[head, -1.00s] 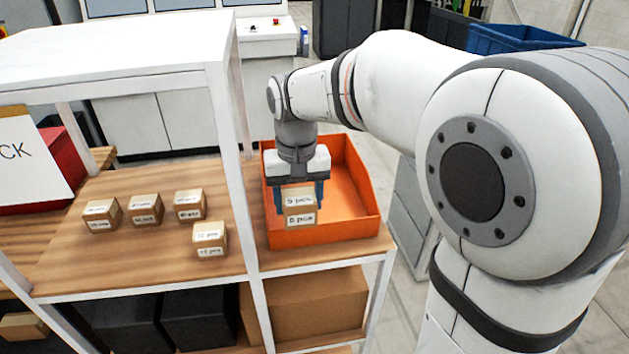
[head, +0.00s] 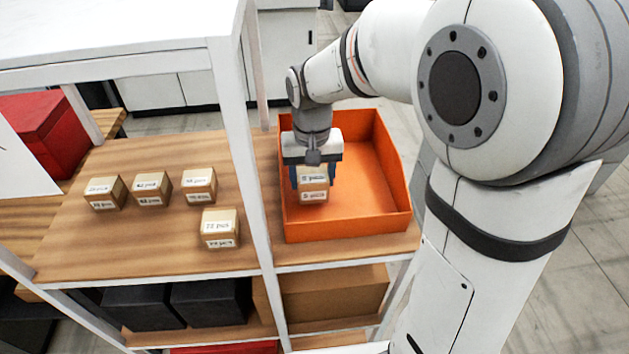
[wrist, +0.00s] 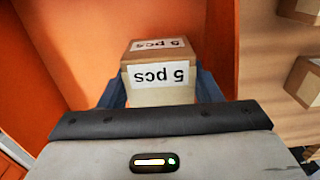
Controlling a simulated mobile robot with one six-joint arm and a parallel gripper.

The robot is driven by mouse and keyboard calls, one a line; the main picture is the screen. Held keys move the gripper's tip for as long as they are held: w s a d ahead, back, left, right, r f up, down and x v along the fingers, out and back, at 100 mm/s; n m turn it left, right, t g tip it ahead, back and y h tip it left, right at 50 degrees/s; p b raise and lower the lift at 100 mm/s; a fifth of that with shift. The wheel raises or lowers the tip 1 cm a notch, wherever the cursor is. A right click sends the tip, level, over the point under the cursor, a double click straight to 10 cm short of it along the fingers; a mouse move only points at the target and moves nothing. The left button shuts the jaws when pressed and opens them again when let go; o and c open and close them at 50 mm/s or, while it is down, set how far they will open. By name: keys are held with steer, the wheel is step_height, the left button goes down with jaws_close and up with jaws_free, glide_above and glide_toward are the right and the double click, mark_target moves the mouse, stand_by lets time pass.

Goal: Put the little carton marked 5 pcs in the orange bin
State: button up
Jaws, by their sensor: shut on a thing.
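The little carton marked 5 pcs (head: 313,186) is a small brown box with white labels. In the wrist view the carton (wrist: 160,75) shows its 5 pcs labels upside down between the blue fingers. My gripper (head: 314,178) is shut on it and points down. The orange bin (head: 392,209) stands on the right part of the wooden shelf. In the head view the carton and fingers are over the left part of the bin, within its rim. The wrist view shows the bin's orange wall (wrist: 60,50) beside the carton. I cannot tell whether the carton touches the bin floor.
Several similar cartons stand left of the bin, among them one at the front (head: 220,228). A white shelf post (head: 243,150) rises between them and the bin. A white upper shelf (head: 120,30) covers the back left. The bin's right side is empty.

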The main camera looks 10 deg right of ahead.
steer(key=shift+s+f, duration=0.1)
steer(key=shift+f, duration=1.1)
steer(key=shift+f, duration=0.1)
steer(key=o, duration=1.1)
